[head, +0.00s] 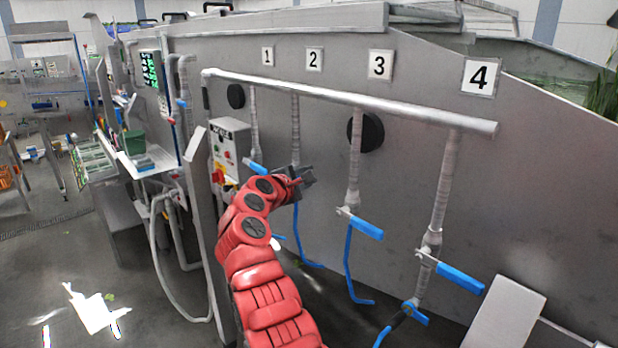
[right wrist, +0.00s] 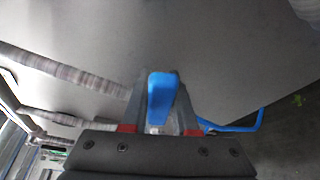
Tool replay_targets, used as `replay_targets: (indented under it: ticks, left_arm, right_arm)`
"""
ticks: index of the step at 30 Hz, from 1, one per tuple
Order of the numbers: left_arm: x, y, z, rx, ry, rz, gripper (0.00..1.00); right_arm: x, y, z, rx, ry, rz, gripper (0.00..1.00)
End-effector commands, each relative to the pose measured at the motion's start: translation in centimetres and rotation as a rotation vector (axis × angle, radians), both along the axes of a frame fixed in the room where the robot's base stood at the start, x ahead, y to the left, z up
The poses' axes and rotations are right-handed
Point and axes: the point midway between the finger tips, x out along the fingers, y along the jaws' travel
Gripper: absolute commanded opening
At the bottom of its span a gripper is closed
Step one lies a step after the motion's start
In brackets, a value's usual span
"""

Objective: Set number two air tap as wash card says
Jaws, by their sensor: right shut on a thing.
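The number 2 plate (head: 314,59) is on the grey tank wall, above the second drop pipe (head: 295,125). My right gripper (head: 304,179) is at the lower end of this pipe and covers its tap in the head view. In the right wrist view my right gripper (right wrist: 161,108) is shut on a blue tap handle (right wrist: 160,92), which lies between its two fingers. There the handle stands at an angle across the line of the nearest pipe (right wrist: 70,72). The valve body is mostly hidden. My left gripper is out of view.
Similar blue handles are on tap 1 (head: 256,168), tap 3 (head: 367,228) and tap 4 (head: 460,279), each slanting across its pipe. A header pipe (head: 350,98) runs above. Left are a control box (head: 231,140) and a dark panel with green characters (head: 152,70), unreadable here.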

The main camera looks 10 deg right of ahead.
Motion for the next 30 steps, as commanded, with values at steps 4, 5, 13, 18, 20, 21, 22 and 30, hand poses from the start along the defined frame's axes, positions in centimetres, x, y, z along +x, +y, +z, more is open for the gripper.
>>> replay_targets:
  ticks: [4, 5, 13, 18, 20, 21, 22, 30]
  left_arm:
    - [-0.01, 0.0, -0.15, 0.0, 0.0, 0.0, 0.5]
    - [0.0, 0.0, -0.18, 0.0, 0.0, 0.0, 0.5]
    - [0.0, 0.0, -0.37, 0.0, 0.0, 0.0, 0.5]
    - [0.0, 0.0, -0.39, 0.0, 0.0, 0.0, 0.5]
    - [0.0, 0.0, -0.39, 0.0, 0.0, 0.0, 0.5]
    - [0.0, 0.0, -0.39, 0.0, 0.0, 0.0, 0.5]
    - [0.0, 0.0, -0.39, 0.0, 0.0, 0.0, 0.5]
    - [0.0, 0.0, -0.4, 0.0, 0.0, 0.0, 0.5]
  right_arm:
    - [0.16, 0.09, 0.46, -0.033, 0.047, 0.0, 0.0]
    - [0.19, 0.08, 0.47, -0.04, 0.056, -0.001, 0.0]
    - [0.37, 0.24, 0.79, -0.075, 0.103, -0.001, 0.0]
    - [0.4, 0.3, 0.71, -0.083, 0.114, 0.0, 0.0]
    - [0.4, 0.29, 0.72, -0.083, 0.114, -0.001, 0.0]
    - [0.41, 0.3, 0.72, -0.084, 0.115, -0.001, 0.0]
    - [0.41, 0.3, 0.72, -0.083, 0.115, 0.0, 0.0]
    - [0.41, 0.31, 0.73, -0.082, 0.115, -0.001, 0.36]
